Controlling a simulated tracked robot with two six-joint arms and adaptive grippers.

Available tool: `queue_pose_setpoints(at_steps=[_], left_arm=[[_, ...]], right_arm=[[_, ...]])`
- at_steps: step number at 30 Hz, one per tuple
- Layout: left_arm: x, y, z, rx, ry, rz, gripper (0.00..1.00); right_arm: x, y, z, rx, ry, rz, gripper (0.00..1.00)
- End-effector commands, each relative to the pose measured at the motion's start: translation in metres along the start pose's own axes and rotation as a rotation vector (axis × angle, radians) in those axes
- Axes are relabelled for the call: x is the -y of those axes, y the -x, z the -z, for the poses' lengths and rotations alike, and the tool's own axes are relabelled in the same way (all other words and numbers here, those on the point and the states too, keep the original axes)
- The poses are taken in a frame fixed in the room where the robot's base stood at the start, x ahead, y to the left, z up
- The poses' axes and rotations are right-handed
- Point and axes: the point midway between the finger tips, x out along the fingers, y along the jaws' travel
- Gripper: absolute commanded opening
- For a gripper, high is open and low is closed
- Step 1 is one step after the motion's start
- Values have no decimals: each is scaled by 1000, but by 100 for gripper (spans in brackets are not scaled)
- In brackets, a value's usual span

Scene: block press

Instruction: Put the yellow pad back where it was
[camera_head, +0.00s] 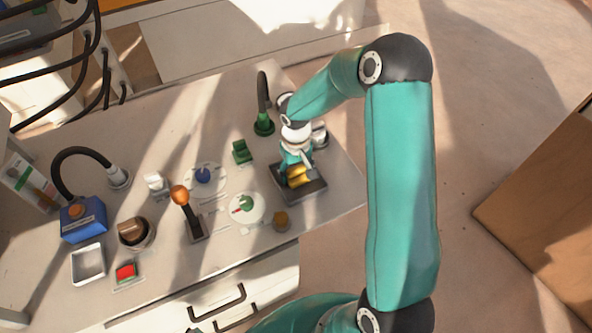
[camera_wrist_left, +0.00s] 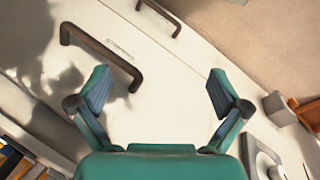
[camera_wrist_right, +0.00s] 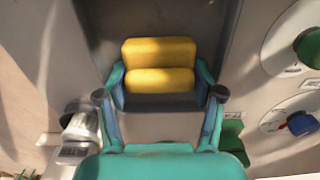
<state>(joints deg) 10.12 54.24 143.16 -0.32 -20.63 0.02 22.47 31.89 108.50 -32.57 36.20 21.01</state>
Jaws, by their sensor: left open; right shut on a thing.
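The yellow pad (camera_wrist_right: 158,54) sits between the fingers of my right gripper (camera_wrist_right: 161,92) in the right wrist view, with a dark part below it. In the head view the yellow pad (camera_head: 297,178) shows under my right gripper (camera_head: 293,160), over the dark tray-like base (camera_head: 314,190) at the table's right end. I cannot tell whether the pad touches that base. My left gripper (camera_wrist_left: 158,88) is open and empty in the left wrist view, above a white drawer front with a dark handle (camera_wrist_left: 102,52).
An orange-topped lever (camera_head: 180,195) stands further left.

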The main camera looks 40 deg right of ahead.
Motion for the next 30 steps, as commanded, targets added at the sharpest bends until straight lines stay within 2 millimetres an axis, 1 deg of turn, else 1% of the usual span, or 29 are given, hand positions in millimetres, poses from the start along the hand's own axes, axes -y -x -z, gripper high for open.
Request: queue_pose_setpoints(at_steps=[6,7,11,12,23,26,30], left_arm=[[1,-3,0,0,0,0,100],[1,-3,0,0,0,0,100],[1,-2,0,0,0,0,100],[1,-2,0,0,0,0,100],[0,0,0,0,0,0,100],[0,0,0,0,0,0,100],[0,1,0,0,0,0,100]], right_arm=[[0,-2,0,0,0,0,34],[0,-2,0,0,0,0,68],[0,-1,0,0,0,0,90],[0,-1,0,0,0,0,92],[0,1,0,0,-1,0,92],[0,8,1,-3,-2,-1,92],[0,29,1,-6,-1,-1,92]])
